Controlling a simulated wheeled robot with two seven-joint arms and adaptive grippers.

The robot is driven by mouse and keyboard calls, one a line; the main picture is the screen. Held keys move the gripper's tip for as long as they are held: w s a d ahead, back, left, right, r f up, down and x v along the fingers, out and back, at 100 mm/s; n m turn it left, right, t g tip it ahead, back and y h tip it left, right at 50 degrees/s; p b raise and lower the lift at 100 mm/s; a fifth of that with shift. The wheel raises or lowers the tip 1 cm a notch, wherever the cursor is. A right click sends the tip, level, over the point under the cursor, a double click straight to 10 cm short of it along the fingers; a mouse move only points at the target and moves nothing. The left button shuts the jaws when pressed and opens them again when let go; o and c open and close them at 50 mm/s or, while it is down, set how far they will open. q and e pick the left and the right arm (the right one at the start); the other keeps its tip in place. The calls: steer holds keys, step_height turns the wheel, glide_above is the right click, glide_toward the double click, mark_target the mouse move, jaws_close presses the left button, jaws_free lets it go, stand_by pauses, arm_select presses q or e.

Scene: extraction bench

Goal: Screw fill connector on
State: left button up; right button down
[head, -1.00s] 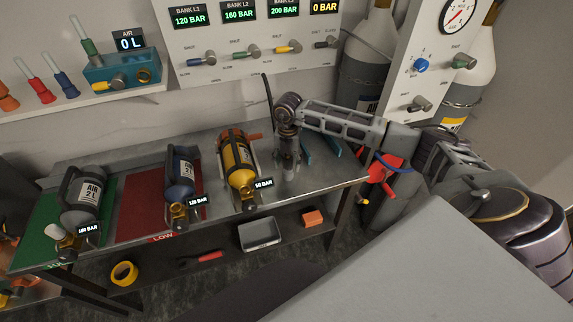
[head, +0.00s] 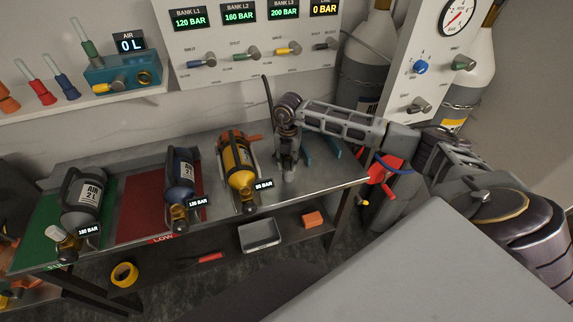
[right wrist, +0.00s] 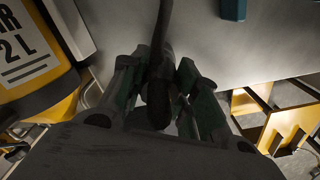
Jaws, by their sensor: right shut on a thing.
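My right gripper (head: 288,172) points down over the bench, just right of the yellow cylinder (head: 240,165) with the 50 BAR tag. In the right wrist view its fingers (right wrist: 160,115) are shut on the dark fill connector (right wrist: 158,95) at the end of a black hose. The hose (head: 267,90) rises behind the gripper in the head view. The connector itself is mostly hidden by the gripper there. The yellow cylinder also shows at the left of the wrist view (right wrist: 35,65), apart from the fingers. Its valve (head: 249,207) faces the bench's front edge. My left gripper is out of view.
A blue cylinder (head: 180,175) lies on the red mat (head: 136,205) and a grey one (head: 84,200) on the green mat (head: 38,232). A gauge panel (head: 250,45) stands behind. A grey tray (head: 260,236) and orange block (head: 313,219) sit on the lower shelf.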

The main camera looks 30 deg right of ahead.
mark_target(288, 158)
steer(key=shift+r+p, duration=1.05)
steer(key=shift+r, duration=0.8)
steer(key=shift+r+p, duration=2.05)
steer(key=shift+r, duration=1.5)
steer(key=shift+a, duration=0.1)
steer(key=s+a, duration=0.2)
steer(key=a, duration=0.7)
steer(key=s+a, duration=0.2)
steer(key=a, duration=0.7)
steer(key=shift+a, duration=0.2)
steer(key=shift+f, duration=0.1)
stand_by(0.3)
